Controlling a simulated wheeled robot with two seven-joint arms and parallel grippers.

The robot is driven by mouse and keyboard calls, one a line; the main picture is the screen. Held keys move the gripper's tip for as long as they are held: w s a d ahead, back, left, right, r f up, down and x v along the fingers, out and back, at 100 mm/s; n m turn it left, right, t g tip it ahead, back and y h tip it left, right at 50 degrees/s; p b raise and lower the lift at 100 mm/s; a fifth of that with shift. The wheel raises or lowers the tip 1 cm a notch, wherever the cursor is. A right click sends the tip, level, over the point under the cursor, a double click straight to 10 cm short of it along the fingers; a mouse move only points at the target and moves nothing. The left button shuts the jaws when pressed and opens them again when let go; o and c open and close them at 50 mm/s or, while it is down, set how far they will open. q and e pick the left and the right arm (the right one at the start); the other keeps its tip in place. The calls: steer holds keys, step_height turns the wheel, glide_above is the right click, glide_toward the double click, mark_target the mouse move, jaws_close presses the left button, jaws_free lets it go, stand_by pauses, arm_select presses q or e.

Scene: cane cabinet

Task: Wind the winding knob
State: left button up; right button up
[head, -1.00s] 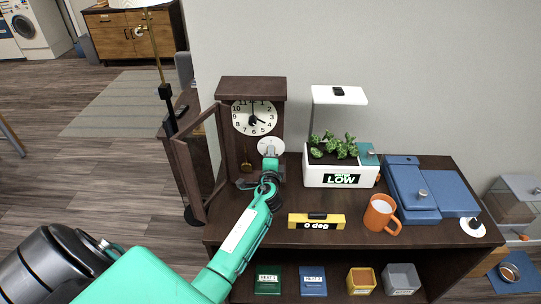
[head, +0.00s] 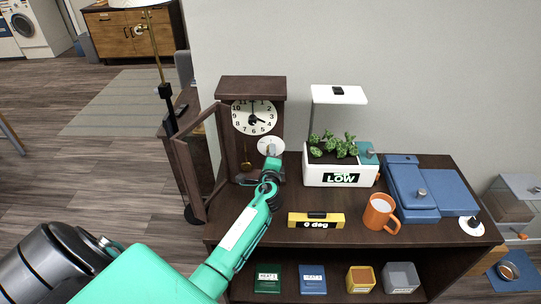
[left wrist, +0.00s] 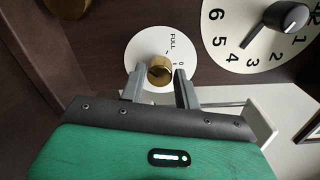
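The brass winding knob (left wrist: 160,69) sits on a white round dial (left wrist: 140,48) marked FULL and 0 in the left wrist view. In the head view the dial (head: 270,146) is below the clock face (head: 254,117) inside the dark wooden clock (head: 252,86). My left gripper (head: 272,162) is in front of the dial. In the left wrist view its two fingers (left wrist: 160,78) are apart, one on each side of the knob, with small gaps showing. The knob is hidden or too small to make out in the head view. My right gripper is out of view.
The clock's glass door (head: 203,160) stands open to the left. A white planter (head: 341,177), a yellow level (head: 316,220), an orange mug (head: 380,213) and blue boxes (head: 413,190) stand right of the clock on the cabinet top (head: 350,235). A brass pendulum (head: 246,166) hangs left of my gripper.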

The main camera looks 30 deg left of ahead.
arm_select(q)
steer(key=shift+o, duration=1.3)
steer(key=shift+s+d, duration=0.1)
steer(key=b+v, duration=0.3)
steer(key=v, duration=1)
steer(key=shift+s, duration=0.2)
steer(key=shift+d, duration=0.15)
